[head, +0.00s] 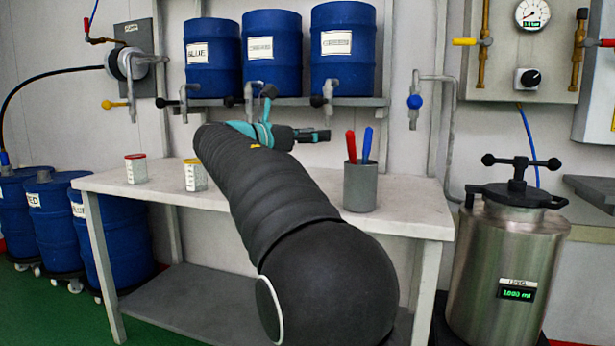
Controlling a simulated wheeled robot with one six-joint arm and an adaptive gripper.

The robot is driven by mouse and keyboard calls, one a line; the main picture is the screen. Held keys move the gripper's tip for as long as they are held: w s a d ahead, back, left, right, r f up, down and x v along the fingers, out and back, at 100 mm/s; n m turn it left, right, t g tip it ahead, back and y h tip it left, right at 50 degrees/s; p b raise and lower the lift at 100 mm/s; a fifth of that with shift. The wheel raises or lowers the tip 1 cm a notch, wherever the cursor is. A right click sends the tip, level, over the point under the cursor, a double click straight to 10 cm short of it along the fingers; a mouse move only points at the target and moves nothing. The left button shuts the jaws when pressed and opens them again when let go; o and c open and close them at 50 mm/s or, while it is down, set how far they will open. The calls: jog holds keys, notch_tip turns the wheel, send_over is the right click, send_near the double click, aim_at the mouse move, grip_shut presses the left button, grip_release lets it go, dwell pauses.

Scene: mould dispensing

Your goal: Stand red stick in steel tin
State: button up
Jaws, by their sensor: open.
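A red stick (351,146) stands nearly upright, leaning slightly left, in a grey metal-looking tin (360,190) on the white table. Its lower part is hidden inside the tin. A blue stick (367,145) stands beside it in the same tin. No other steel tin shows on the table. My gripper (325,136) is open and empty, pointing right, just left of the red stick's top in the picture. A small gap shows between them; depth between them is hard to judge.
Two small white pots, one red-rimmed (136,168) and one yellow-rimmed (195,175), stand left on the table (415,212). Blue drums with taps (342,50) sit on a shelf above. A steel pressure pot (505,265) stands right. My arm hides the table's middle.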

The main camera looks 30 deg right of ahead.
jog(key=s+a+f+m+t+y, duration=0.1)
jog(key=s+a+f+m+y, duration=0.5)
jog(key=f, duration=0.6)
jog(key=s+a+f+m+t+y, duration=0.1)
jog(key=s+a+f+m+y, duration=0.5)
jog(key=s+a+f, duration=0.4)
jog(key=s+a+f+m+t+y, duration=0.1)
jog(key=s+a+f+m+y, duration=0.5)
jog(key=s+f, duration=0.7)
jog(key=shift+s+a+f+m+t, duration=0.2)
jog(key=shift+a+f+m+t, duration=0.3)
jog(key=shift+a, duration=0.55)
jog(key=shift+r, duration=0.2)
notch_tip(320, 180, up, 8)
jog(key=p, duration=0.8)
jog(key=shift+r, duration=0.15)
